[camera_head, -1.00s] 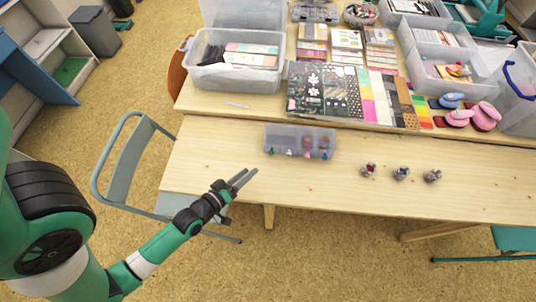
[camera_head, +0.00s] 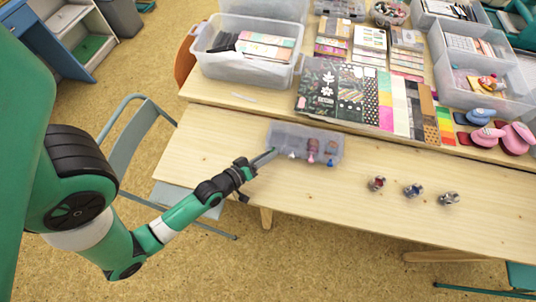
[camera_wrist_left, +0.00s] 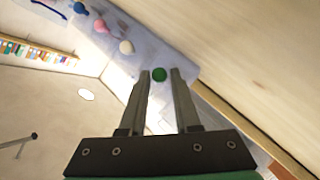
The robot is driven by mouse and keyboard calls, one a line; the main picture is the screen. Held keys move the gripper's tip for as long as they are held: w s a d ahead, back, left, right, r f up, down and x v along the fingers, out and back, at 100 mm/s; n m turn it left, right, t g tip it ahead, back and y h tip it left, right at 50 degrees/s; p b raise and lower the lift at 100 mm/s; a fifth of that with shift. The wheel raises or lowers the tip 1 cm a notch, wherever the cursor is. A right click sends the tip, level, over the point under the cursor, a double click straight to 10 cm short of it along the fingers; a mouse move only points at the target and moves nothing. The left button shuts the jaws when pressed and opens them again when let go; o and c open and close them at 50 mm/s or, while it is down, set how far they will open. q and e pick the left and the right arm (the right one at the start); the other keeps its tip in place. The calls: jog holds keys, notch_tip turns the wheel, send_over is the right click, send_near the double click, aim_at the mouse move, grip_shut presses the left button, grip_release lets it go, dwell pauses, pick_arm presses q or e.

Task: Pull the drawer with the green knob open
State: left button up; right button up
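A translucent drawer box (camera_head: 281,132) stands on the table, with a row of small colored knobs along its front. The green knob (camera_wrist_left: 159,74) shows in the left wrist view at the end of the row; in the head view my gripper hides it. A white knob (camera_wrist_left: 126,47), a pink knob (camera_wrist_left: 101,26) and a blue knob (camera_wrist_left: 79,8) follow along the front. My left gripper (camera_head: 268,156) is at the box's left front end. In the wrist view its fingers (camera_wrist_left: 160,76) are open, with the green knob between the tips and gaps at both sides. My right gripper is not in view.
Three small metallic items (camera_head: 413,190) stand on the table to the right of the box. Patterned papers (camera_head: 342,98) and a clear bin (camera_head: 227,71) lie behind it. The table between the box and its front edge is clear.

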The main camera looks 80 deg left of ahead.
pick_arm(q)
grip_shut()
dwell(1.1)
